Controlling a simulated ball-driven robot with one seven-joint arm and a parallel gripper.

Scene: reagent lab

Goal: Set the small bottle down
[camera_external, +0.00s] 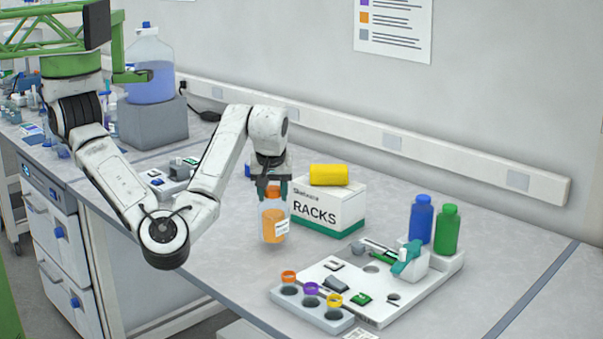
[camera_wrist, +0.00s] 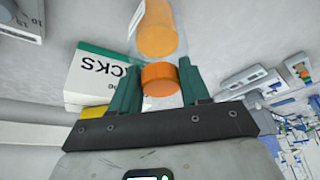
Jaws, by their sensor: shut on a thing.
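The small bottle (camera_external: 274,221) is clear with orange liquid, an orange cap and a white label. My gripper (camera_external: 273,188) is shut on its cap from above. The bottle hangs upright in the external view, close to the bench top; I cannot tell whether its base touches the bench. In the wrist view, the orange cap (camera_wrist: 160,79) sits between the two green fingers of my gripper (camera_wrist: 160,85), with the bottle body (camera_wrist: 157,30) beyond it.
A white RACKS box (camera_external: 328,208) with a yellow roll (camera_external: 328,175) on top stands just right of the bottle. A white tray (camera_external: 325,278) with small parts, plus blue (camera_external: 420,220) and green (camera_external: 446,231) bottles, lies farther right. The bench (camera_external: 225,255) is clear in front of the bottle.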

